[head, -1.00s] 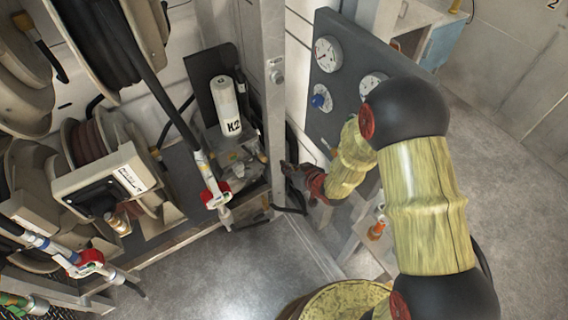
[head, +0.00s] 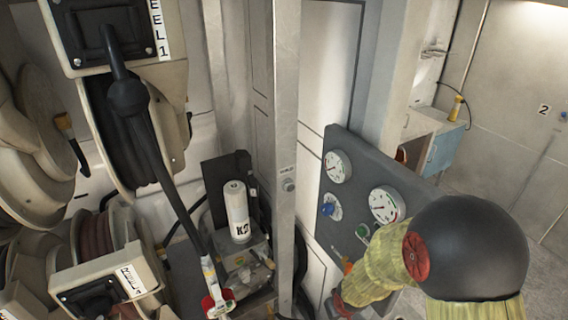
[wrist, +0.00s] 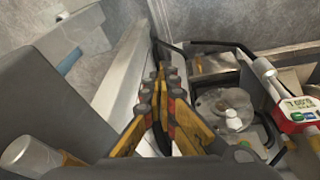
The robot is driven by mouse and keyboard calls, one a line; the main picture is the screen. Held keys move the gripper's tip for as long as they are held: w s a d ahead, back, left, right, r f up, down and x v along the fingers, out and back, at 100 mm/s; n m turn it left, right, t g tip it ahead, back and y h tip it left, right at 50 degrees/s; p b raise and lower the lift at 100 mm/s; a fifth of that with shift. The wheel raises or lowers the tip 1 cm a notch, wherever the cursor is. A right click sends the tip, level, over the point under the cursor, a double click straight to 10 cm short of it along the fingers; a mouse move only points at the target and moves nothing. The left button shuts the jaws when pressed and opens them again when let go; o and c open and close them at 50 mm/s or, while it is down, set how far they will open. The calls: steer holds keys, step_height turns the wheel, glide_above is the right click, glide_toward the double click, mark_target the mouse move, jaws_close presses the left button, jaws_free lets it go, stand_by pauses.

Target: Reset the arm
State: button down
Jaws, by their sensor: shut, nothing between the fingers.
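My gripper (wrist: 162,100) shows in the wrist view with its orange and dark fingers together and nothing held between them. In the head view my arm, in a yellow sleeve with black joints, comes in from the lower right. The gripper end is mostly cut off at the bottom edge there, in front of the grey gauge panel (head: 349,225). In the wrist view a nozzle with a red and white digital meter (wrist: 298,110) is to the right of my gripper, apart from it.
Hose reels (head: 132,130) fill the left of the head view. A white K2 cylinder (head: 237,212) stands by a metal post (head: 287,140). A hose hangs to a red-collared nozzle (head: 215,300). A cabinet (head: 445,150) stands farther back right. Open floor shows at right.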

steer(key=s+d+r+m, duration=0.1)
steer(key=s+r, duration=0.4)
steer(key=r, duration=0.6)
steer(key=s+d+r+m+t, duration=0.1)
steer(key=s+r, duration=0.5)
steer(key=r, duration=0.6)
steer(key=s+d+r+m+t, duration=0.1)
steer(key=s+r, duration=0.4)
steer(key=r, duration=0.7)
steer(key=shift+s+r, duration=0.25)
steer(key=shift+s, duration=0.05)
steer(key=c, duration=2.6)
jaws_free()
steer(key=shift+d, duration=0.1)
